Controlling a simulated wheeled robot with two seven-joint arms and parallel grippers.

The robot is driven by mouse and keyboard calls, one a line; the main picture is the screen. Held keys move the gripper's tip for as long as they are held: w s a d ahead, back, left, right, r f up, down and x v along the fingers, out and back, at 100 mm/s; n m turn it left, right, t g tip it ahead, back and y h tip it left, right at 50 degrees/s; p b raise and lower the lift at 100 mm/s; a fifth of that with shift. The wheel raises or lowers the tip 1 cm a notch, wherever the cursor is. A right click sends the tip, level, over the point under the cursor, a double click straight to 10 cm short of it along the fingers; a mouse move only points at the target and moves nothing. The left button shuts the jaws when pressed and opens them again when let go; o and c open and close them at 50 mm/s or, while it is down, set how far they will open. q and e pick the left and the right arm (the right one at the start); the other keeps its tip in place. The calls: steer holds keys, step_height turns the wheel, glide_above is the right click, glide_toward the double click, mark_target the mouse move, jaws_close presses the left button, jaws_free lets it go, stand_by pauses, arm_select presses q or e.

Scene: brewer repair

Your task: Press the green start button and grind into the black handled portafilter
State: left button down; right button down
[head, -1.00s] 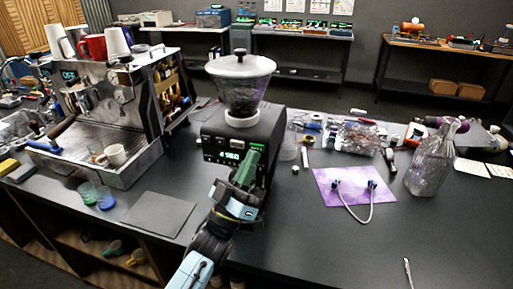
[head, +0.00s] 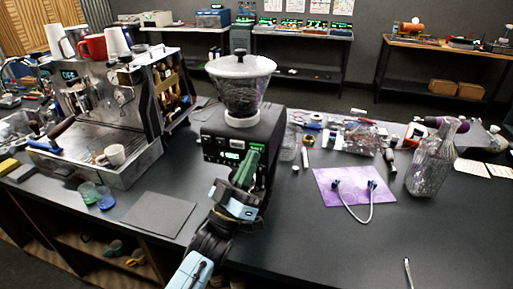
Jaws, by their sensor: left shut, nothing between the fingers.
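The black grinder (head: 272,133) stands mid-table with a clear hopper (head: 238,92) under a white lid. Its front has a lit display (head: 231,156) and a small green patch (head: 257,144) at the upper right, which looks like the start button. My left gripper (head: 252,157) is shut and empty, its green fingers pointing up at the front just below that patch. I cannot tell whether they touch it. My arm hides the lower front of the grinder, and I cannot make out a black-handled portafilter there. My right gripper is not in view.
The espresso machine (head: 105,108) stands at left with a white cup (head: 114,154) on its tray. A blue handle (head: 45,147) lies at its left. A grey mat (head: 158,214) is in front. A purple cloth (head: 328,188) and glass vase (head: 430,165) are at right.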

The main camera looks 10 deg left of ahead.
arm_select(q)
steer(key=shift+w, duration=0.2)
steer(key=shift+w, duration=0.25)
steer(key=shift+w+b, duration=0.35)
stand_by(0.6)
steer(key=shift+s, duration=0.1)
stand_by(0.3)
steer(key=shift+s+p, duration=0.45)
steer(key=shift+s, duration=0.25)
steer(key=shift+s+p, duration=0.4)
steer(key=shift+s, duration=0.2)
steer(key=s+p, duration=0.1)
steer(key=s, duration=0.2)
steer(key=shift+s+a, duration=0.1)
steer(key=shift+s, duration=0.3)
